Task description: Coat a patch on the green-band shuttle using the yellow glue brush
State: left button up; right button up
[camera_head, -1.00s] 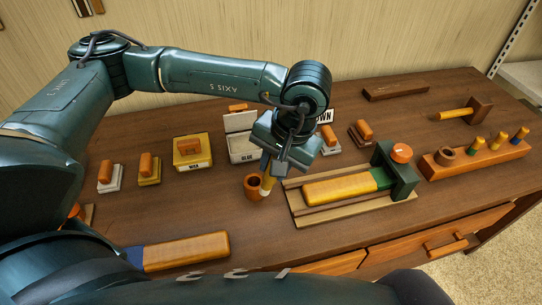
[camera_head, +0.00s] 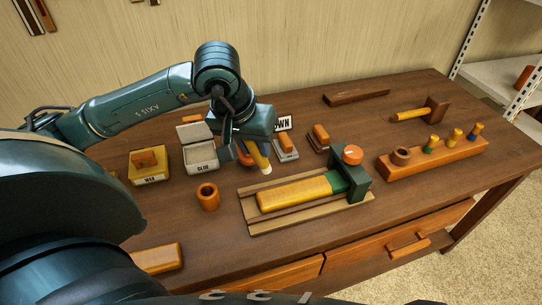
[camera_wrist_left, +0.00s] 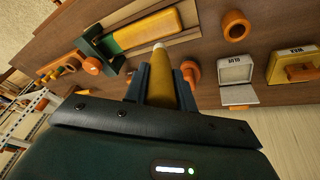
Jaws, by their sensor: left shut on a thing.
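The green-band shuttle (camera_head: 295,193) lies in a wooden cradle, its green band (camera_head: 338,182) beside a dark green clamp with an orange knob. It also shows in the left wrist view (camera_wrist_left: 145,30). My left gripper (camera_head: 248,143) is shut on the yellow glue brush (camera_head: 257,156), behind the shuttle and to the right of the glue box. The brush is tilted, its pale tip pointing down towards the cradle, apart from the shuttle. In the left wrist view the brush (camera_wrist_left: 161,80) sits between both fingers. The white glue box (camera_head: 202,158) stands with its lid raised. My right gripper is out of view.
An empty-looking wooden cup (camera_head: 208,197) stands left of the cradle. The yellow wax box (camera_head: 149,168) is further left. Small orange-handled blocks (camera_head: 287,146) stand behind the cradle. A rack of pegs (camera_head: 432,157) is at right. The bench front is mostly clear.

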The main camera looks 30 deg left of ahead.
aim_at(256, 162)
pick_arm(q)
jog(key=shift+w+a, duration=0.1)
jog(key=shift+a, duration=0.05)
jog(key=shift+f+b, duration=1.45)
jog(key=shift+f, duration=0.9)
jog(key=shift+a, duration=0.1)
